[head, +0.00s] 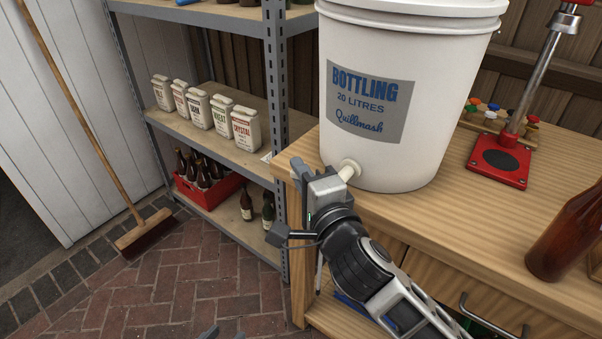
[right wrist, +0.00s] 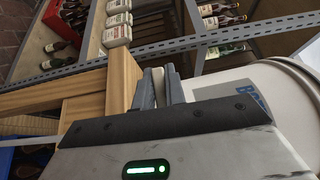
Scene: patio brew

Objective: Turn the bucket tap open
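The white bottling bucket (head: 408,100) stands upright at the left end of the wooden bench. Its cream tap (head: 348,170) sticks out low on the bucket's left side. My right gripper (head: 303,172) is at the tap, just past the bench's left end, and hides most of it in the head view. In the right wrist view, the right gripper's fingers (right wrist: 160,88) are close together with a pale part of the tap (right wrist: 159,86) between them. Of my left gripper (head: 224,334), only grey tips show at the bottom edge, set apart, with nothing seen between them.
The bench (head: 450,205) carries a red capper (head: 499,160), bottle caps and a brown bottle (head: 568,240). A metal shelf (head: 272,90) with white packets and a red bottle crate (head: 207,187) stands close behind the gripper. A broom (head: 143,232) leans left. The brick floor is clear.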

